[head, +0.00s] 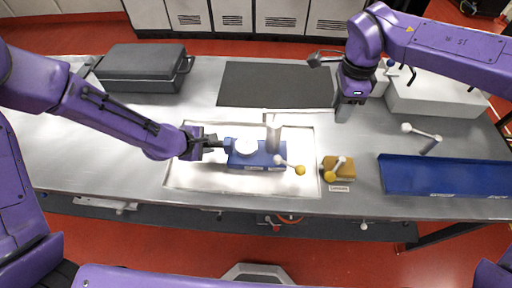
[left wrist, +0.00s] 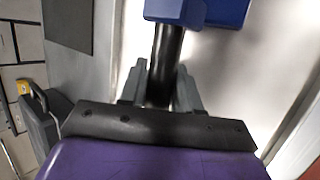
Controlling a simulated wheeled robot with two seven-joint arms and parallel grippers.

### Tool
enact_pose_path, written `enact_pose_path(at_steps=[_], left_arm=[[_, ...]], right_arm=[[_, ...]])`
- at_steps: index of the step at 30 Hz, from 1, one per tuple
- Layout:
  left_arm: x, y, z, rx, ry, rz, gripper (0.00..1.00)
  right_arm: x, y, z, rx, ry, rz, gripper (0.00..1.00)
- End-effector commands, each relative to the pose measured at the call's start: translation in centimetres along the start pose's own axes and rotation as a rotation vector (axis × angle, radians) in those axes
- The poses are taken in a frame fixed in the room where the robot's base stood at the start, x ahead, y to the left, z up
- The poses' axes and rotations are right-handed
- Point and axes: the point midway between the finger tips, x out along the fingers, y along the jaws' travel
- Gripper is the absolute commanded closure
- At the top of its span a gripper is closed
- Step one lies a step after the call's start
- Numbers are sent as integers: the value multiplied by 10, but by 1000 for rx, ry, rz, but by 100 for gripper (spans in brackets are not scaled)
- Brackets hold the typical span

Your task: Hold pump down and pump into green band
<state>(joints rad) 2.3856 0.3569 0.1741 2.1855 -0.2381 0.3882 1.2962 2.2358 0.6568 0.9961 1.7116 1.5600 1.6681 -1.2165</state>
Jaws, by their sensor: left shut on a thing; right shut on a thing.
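The pump (head: 258,154) is a blue block with a round white face on top, a grey upright cylinder (head: 273,137) and a lever ending in a yellow knob (head: 300,170). It stands on a bright tray. My left gripper (head: 218,146) is shut on the black bar at its left side. In the left wrist view the black bar (left wrist: 166,62) runs between the fingers to the blue body (left wrist: 180,10). My right gripper (head: 344,108) is shut, back right of the pump and apart from its lever; what it grips cannot be made out. No green band can be made out.
A yellow-brown labelled block with a yellow-knobbed lever (head: 338,170) stands right of the tray (head: 205,180). A blue bin (head: 445,177) lies further right. A grey case (head: 140,68) and a dark mat (head: 275,83) are at the back. A white-knobbed lever (head: 422,133) stands behind the bin.

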Motion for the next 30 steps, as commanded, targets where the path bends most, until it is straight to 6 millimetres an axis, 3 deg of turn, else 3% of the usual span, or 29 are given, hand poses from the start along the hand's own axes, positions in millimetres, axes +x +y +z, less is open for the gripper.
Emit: enact_pose_path(at_steps=[17,23,30], left_arm=[[0,0,-1,1,2,-1,100],[0,0,-1,1,2,-1,100],[0,0,0,3,0,-1,100]], right_arm=[[-18,-1,2,1,-1,-6,100],[-12,-1,1,0,-1,-3,100],[8,0,1,-2,0,2,100]])
